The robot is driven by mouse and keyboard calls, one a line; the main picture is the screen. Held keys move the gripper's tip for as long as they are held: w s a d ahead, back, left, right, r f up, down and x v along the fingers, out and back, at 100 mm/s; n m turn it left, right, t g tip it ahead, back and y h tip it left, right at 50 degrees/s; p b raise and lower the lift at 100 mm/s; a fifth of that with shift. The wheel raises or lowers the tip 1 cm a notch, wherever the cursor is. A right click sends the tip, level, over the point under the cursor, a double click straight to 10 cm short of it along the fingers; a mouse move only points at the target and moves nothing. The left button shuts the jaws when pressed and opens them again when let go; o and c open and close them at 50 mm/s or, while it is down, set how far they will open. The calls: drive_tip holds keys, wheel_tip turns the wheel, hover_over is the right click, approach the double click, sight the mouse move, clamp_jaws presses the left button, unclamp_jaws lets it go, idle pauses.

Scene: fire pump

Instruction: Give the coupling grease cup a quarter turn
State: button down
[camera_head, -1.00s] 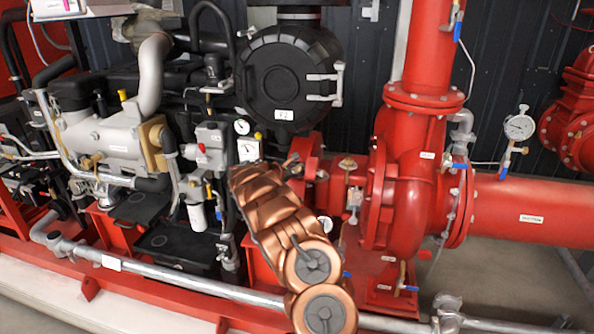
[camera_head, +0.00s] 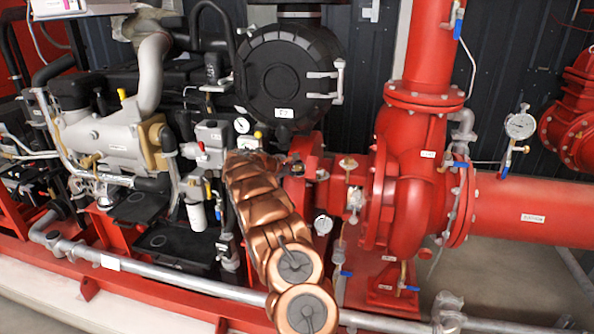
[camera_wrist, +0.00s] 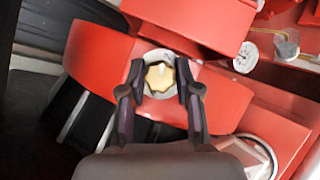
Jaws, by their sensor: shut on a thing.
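The coupling grease cup (camera_wrist: 159,76) is a brass, lobed cap on a pale round base, set on a red housing (camera_wrist: 95,50) in the wrist view. My gripper (camera_wrist: 158,82) has one dark finger on each side of the cap and is shut on it. A small white mark shows on the cap's upper part.
The red pump casing (camera_head: 410,200) stands right of my arm. A small gauge (camera_head: 323,225) sits close beside the arm. A grey pipe (camera_head: 180,278) runs along the front. In the wrist view, a gauge (camera_wrist: 246,57) lies right of the cup.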

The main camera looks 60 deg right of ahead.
drive_tip(key=shift+m+g+y, duration=0.4)
drive_tip(key=shift+m+y, duration=0.1)
drive_tip(key=shift+m, duration=0.5)
drive_tip(key=c, duration=0.8)
unclamp_jaws()
drive_tip(key=v, duration=1.2)
drive_tip(key=shift+r, duration=0.1)
